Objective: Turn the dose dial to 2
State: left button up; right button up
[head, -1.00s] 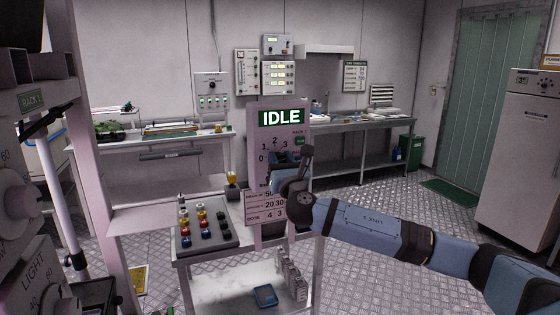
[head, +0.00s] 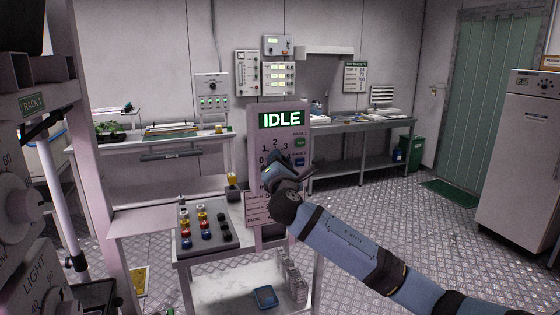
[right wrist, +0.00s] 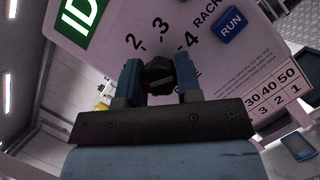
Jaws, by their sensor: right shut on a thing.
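The pink control panel (head: 252,140) stands upright in the head view, with its screen (head: 282,119) reading IDLE. My right gripper (head: 276,170) is at the panel's dial area and hides the dial there. In the right wrist view, the fingers of my right gripper (right wrist: 160,82) are shut on the black dose dial (right wrist: 158,72), one blue finger on each side. Scale numbers 2, 3 and 4 (right wrist: 160,38) show above the dial. Which number the dial points at, I cannot tell. My left gripper is not in view.
A RUN button (right wrist: 231,24) sits beside the dial scale. A tray of coloured knobs (head: 206,243) stands on the stand left of the panel. A blue tray (head: 264,297) lies on its lower shelf. The floor at right is clear.

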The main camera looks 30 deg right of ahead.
jog(key=shift+r+m+g+h+p, duration=0.1)
jog(key=shift+m+g+h+p, duration=0.4)
jog(key=shift+m, duration=1.3)
jog(key=m+g+p, duration=0.1)
jog(key=m+p, duration=0.1)
jog(key=m, duration=0.1)
jog(key=shift+r+g, duration=0.1)
jog(key=shift+g, duration=0.3)
jog(key=m+g+p, duration=0.1)
jog(key=m, duration=0.1)
jog(key=shift+m+p, duration=0.3)
jog(key=shift+p, duration=0.05)
jog(key=shift+m+g+y+p, duration=0.4)
jog(key=shift+m+y+p, duration=0.1)
jog(key=shift+m+p, duration=0.6)
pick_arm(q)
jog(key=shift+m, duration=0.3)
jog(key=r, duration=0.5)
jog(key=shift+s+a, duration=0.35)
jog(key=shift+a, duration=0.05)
pick_arm(e)
jog(key=shift+m, duration=0.4)
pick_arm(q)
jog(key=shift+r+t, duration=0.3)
